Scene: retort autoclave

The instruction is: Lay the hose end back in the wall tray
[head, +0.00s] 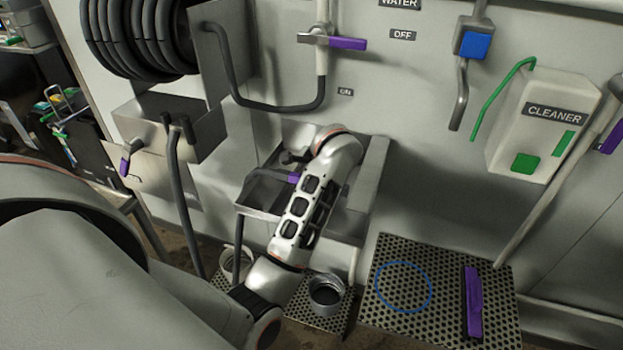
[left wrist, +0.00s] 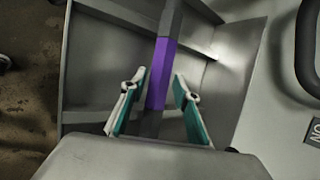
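The hose end, with a purple grip band (head: 293,178), is at a grey metal wall tray (head: 262,212) in the head view. Its dark hose runs left over the tray's rim and hangs down. In the left wrist view the purple band (left wrist: 161,75) lies between the two teal-padded fingers of my left gripper (left wrist: 158,82), with gaps on both sides. The gripper is open. I cannot tell whether the hose end rests on the tray floor (left wrist: 105,55). In the head view my left arm hides the gripper and part of the tray. My right gripper is not in view.
A hose reel (head: 135,35) and metal box (head: 150,105) are on the wall at left. A cleaner dispenser (head: 535,150) hangs at right. A perforated platform (head: 440,300) holds a blue ring (head: 404,308) and purple-handled object (head: 473,302). A dark-topped canister (head: 326,290) stands below the tray.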

